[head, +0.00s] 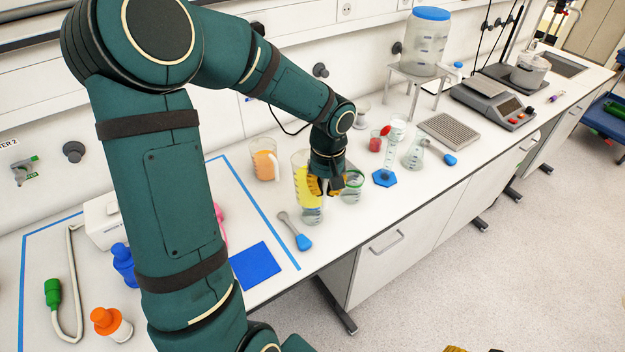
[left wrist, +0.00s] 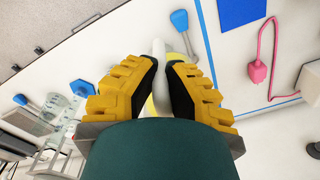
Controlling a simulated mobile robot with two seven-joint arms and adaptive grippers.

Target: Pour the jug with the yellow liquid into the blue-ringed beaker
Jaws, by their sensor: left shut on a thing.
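The clear jug with yellow liquid (head: 301,180) is upright or nearly so in the middle of the head view. My left gripper (head: 326,186) is shut on its right side, where the handle would be. In the left wrist view a pale grip piece (left wrist: 159,52) shows between the yellow fingers (left wrist: 160,85), with a little yellow behind it. A clear vessel with a bluish band (head: 312,214), likely the blue-ringed beaker, shows right below the jug; the jug and gripper hide its upper part. Only yellow tips of my right gripper (head: 472,349) show at the bottom edge.
A jug with orange liquid (head: 265,160) stands behind to the left. A green-ringed beaker (head: 353,187) stands close right of the gripper. A blue-handled scoop (head: 296,232) lies in front, near a blue mat (head: 255,264). Flasks and a red-capped item stand further right.

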